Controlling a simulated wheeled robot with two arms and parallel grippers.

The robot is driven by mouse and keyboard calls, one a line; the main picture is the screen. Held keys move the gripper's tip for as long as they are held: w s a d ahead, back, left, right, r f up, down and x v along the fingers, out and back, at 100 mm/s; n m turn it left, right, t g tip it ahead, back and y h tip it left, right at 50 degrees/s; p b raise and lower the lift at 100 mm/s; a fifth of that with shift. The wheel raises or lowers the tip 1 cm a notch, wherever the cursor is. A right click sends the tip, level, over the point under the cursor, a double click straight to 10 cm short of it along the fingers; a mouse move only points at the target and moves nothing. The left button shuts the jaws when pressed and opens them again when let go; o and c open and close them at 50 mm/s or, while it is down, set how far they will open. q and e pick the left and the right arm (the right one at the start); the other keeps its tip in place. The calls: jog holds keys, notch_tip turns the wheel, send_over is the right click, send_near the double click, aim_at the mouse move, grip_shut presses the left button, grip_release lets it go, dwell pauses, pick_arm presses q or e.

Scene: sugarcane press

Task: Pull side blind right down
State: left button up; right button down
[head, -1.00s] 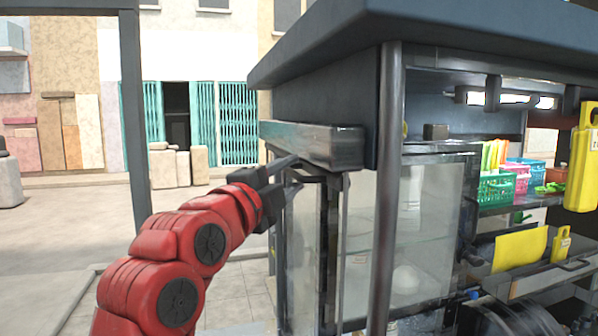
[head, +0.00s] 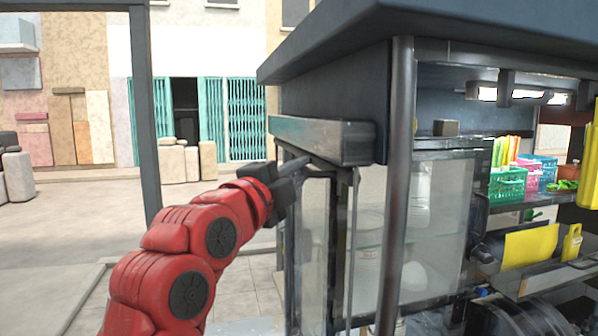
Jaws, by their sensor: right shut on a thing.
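The side blind (head: 322,139) is a rolled-up grey metallic box under the roof on the near side of the stall. It sits level, above the glass cabinet. My right gripper (head: 297,165), on the red arm, is at its lower edge near the left part. The gripper is shut on the blind's lower edge; the exact contact is small and partly hidden by the dark fingers. My left gripper is not in view.
A dark post (head: 398,190) stands right of the blind. The glass cabinet (head: 435,220) is below it. The roof (head: 430,45) overhangs above. Coloured baskets (head: 508,183) sit on a shelf at right. Open paving (head: 80,215) lies to the left.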

jog(key=shift+f, duration=0.1)
dwell(0.8)
notch_tip(320, 180, down, 28)
jog(key=b, duration=2.1)
jog(key=shift+r, duration=0.25)
jog(key=c, duration=0.9)
grip_release()
jog(key=b+v, duration=0.3)
jog(key=v, duration=1.4)
jog(key=shift+a, duration=0.15)
